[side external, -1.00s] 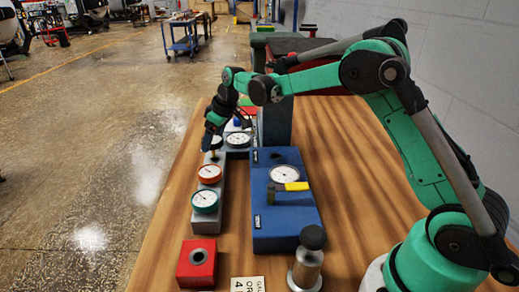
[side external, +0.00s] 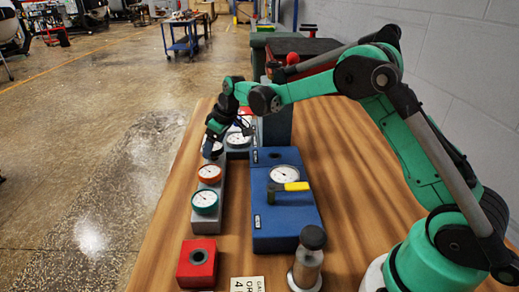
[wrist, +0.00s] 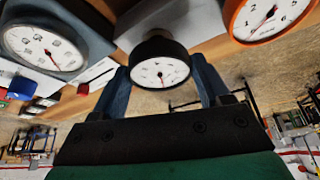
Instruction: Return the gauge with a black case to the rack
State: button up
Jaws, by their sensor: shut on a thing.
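The gauge with a black case (wrist: 160,64) is held between the two fingers of my gripper (wrist: 161,85), its white face toward the wrist camera. In the side view my gripper (side external: 212,143) is at the far end of the grey rack (side external: 205,229), and the gauge is mostly hidden there. The rack (wrist: 160,18) lies right behind the gauge in the wrist view. Its stem is hidden, so I cannot tell whether it is seated. An orange-red gauge (side external: 209,173) and a green gauge (side external: 204,201) stand in the rack nearer the camera.
A dark grey gauge (side external: 238,139) stands just right of my gripper. A blue block (side external: 286,222) with a gauge and a yellow-handled tool (side external: 297,186) lies to the right. A red block (side external: 197,263) and a black-topped cylinder (side external: 307,262) stand in front.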

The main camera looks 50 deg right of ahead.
jog(key=shift+f, duration=0.4)
jog(key=shift+f, duration=0.2)
dwell(0.6)
jog(key=o, duration=1.3)
jog(key=shift+o, duration=0.2)
jog(key=shift+r, duration=3)
